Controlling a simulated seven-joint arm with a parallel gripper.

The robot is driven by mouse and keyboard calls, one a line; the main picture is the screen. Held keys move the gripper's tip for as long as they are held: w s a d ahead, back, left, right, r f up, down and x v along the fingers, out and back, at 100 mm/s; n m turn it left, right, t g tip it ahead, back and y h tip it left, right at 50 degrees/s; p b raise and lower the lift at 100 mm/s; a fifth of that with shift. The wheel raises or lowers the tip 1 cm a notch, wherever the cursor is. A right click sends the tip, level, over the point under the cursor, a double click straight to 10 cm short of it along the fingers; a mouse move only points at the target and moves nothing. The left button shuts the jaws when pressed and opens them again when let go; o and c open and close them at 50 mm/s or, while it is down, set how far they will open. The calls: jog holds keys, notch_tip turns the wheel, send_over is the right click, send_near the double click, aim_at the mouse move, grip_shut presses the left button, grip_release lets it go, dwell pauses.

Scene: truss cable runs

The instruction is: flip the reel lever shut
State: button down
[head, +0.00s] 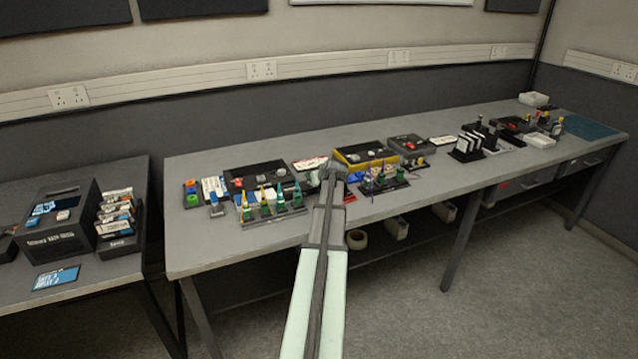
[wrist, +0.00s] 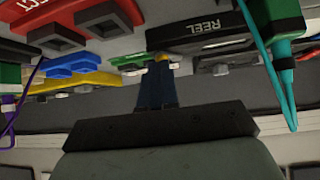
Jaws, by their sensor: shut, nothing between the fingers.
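A black part lettered REEL (wrist: 205,28) is at the top of the wrist view, just beyond my fingers and slightly right. I cannot make out its lever or tell whether that lever is up or down. My gripper (wrist: 157,68) is shut and empty, its dark fingers pointing toward the part's near edge; contact cannot be told. In the head view my gripper (head: 335,165) is over the middle of the long bench, among small devices, and hides what lies behind it.
A red block (wrist: 75,15) is at upper left in the wrist view. A green connector with a teal cable (wrist: 277,65) hangs at right, and a purple cable (wrist: 22,110) at left. In the head view, a yellow-edged box (head: 362,156) and a row of green connectors (head: 268,206) are close by.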

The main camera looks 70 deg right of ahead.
jog(key=shift+d, duration=0.15)
jog(key=shift+s+d+n+t+y, duration=0.2)
jog(key=shift+d+n+t+y, duration=0.3)
jog(key=shift+n, duration=0.3)
jog(key=shift+s+d+n+t+y, duration=0.15)
jog(key=shift+d+n+t+y, duration=0.3)
jog(key=shift+n, duration=0.35)
jog(key=n+y, duration=0.1)
jog(key=d+n+t+y, duration=0.1)
jog(key=shift+s+d+n, duration=0.1)
jog(key=shift+d+n, duration=0.2)
jog(key=d+n+y, duration=0.1)
jog(key=n+y, duration=0.2)
jog(key=d+n+y, duration=0.1)
jog(key=n, duration=0.1)
jog(key=shift+w+d+t, duration=0.25)
jog(key=shift+w+d, duration=0.05)
jog(key=shift+w, duration=0.05)
jog(key=shift+w+d, duration=0.5)
jog(key=shift+d, duration=0.15)
jog(key=shift+w+d+n+y, duration=0.15)
jog(key=shift+d+n+y, duration=0.15)
jog(key=shift+n+y, duration=0.3)
jog(key=shift+w, duration=0.15)
jog(key=shift+w+d, duration=0.45)
jog(key=shift+w, duration=0.7)
